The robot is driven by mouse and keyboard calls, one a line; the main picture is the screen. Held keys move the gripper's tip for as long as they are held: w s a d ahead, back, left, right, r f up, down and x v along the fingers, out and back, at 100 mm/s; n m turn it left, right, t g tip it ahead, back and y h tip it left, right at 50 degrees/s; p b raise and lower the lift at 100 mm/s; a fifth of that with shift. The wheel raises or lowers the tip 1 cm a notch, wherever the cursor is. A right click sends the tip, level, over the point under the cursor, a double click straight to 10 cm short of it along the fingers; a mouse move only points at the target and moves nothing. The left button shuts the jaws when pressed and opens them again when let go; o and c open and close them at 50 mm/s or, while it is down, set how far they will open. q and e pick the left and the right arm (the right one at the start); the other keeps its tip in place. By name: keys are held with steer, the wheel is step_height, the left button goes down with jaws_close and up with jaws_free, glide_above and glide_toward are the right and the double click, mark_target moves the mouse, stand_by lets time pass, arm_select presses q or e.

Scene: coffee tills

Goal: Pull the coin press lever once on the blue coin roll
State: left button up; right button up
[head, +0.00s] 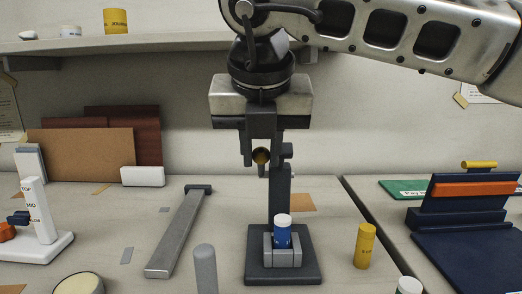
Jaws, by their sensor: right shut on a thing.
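The coin press (281,195) stands in the middle of the table, with a dark grey base and an upright column. The blue coin roll (283,237), with a white top, stands upright in the grey holder on its base. The lever's round brass-coloured end (261,156) shows high on the press, to the left of the column. My right gripper (261,158) points down from above and is shut on this lever end, well above the blue roll. The rest of the lever is mostly hidden behind the fingers. My left gripper is not in view.
A yellow roll (364,246) stands right of the press, and a grey cylinder (205,270) stands front left. A long grey bar (180,235) lies to the left. A white stand (41,220) is at far left, a dark blue rack (460,205) at right.

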steer(key=w+r+p, duration=0.2)
steer(key=r+p, duration=0.1)
steer(key=shift+w, duration=0.2)
steer(key=shift+w+r+p, duration=0.1)
steer(key=shift+w+p, duration=0.15)
steer(key=shift+p, duration=0.15)
steer(key=shift+w, duration=0.25)
steer(key=shift+w+r+p, duration=0.65)
steer(key=shift+w+p, duration=0.2)
steer(key=shift+p, duration=0.4)
steer(key=shift+w, duration=0.3)
steer(key=shift+f, duration=0.1)
steer(key=o, duration=0.9)
